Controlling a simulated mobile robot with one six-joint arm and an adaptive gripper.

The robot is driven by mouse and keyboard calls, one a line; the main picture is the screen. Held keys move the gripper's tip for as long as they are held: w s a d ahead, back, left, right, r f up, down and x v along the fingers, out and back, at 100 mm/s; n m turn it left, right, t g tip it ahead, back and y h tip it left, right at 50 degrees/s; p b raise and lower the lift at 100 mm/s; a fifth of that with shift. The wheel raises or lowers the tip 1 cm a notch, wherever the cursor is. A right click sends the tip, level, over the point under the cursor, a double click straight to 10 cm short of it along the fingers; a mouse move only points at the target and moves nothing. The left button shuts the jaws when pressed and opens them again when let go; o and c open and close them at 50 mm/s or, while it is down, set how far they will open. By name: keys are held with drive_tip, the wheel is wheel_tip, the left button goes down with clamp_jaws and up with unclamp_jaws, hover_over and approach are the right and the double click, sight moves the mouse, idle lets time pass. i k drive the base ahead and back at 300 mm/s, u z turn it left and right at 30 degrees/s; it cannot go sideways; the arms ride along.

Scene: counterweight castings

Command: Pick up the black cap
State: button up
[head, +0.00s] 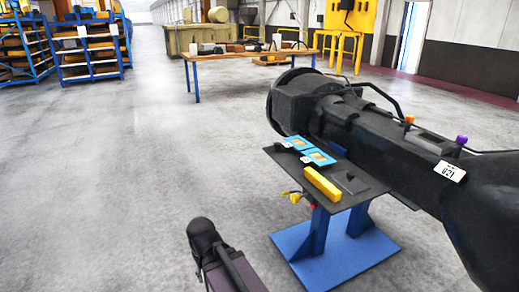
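I cannot make out the black cap with certainty. A small dark shape (285,144) lies at the left corner of the dark plate (328,202), beside the blue cards, but it is too small to identify. A flat dark square (350,183) lies on the plate's right part, nearly the plate's own colour. My arm (228,262) shows at the bottom, left of the blue stand and apart from the plate. My gripper's fingers do not show.
Blue cards (318,155) and a yellow bar (322,184) lie on the plate. A blue stand (335,245) is below. The left floor is clear.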

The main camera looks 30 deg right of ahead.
sight(277, 145)
drive_tip(key=u, duration=0.4)
drive_tip(key=k, duration=1)
drive_tip(key=z, duration=1.4)
drive_tip(key=i, duration=0.85)
drive_tip(key=u, duration=0.1)
